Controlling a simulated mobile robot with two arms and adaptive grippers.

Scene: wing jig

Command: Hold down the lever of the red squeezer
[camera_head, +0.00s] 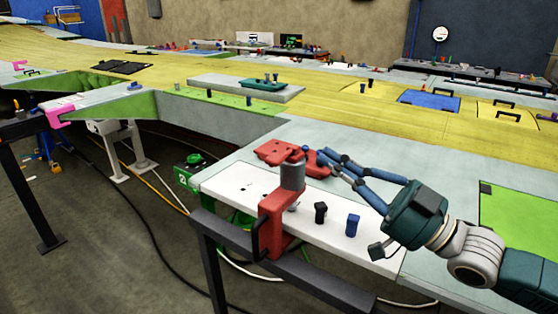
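The red squeezer (283,222) stands upright at the front edge of a white board, with a grey cylinder (292,177) on top. A thin black bar (257,240), perhaps its lever, runs along its left side. A flat red part (283,152) shows behind the cylinder; I cannot tell whether it belongs to the squeezer. My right gripper (325,160) reaches in from the right, its blue fingertips close together at the right end of this red part. Contact and any grip are unclear. The fingers are well apart from the black bar. My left gripper is out of view.
A black peg (320,212) and a blue peg (353,224) stand on the white board (235,188), below my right gripper. A dark metal rail (320,280) runs along the front. The yellow wing surface (345,100) lies behind. Cables cross the floor at left.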

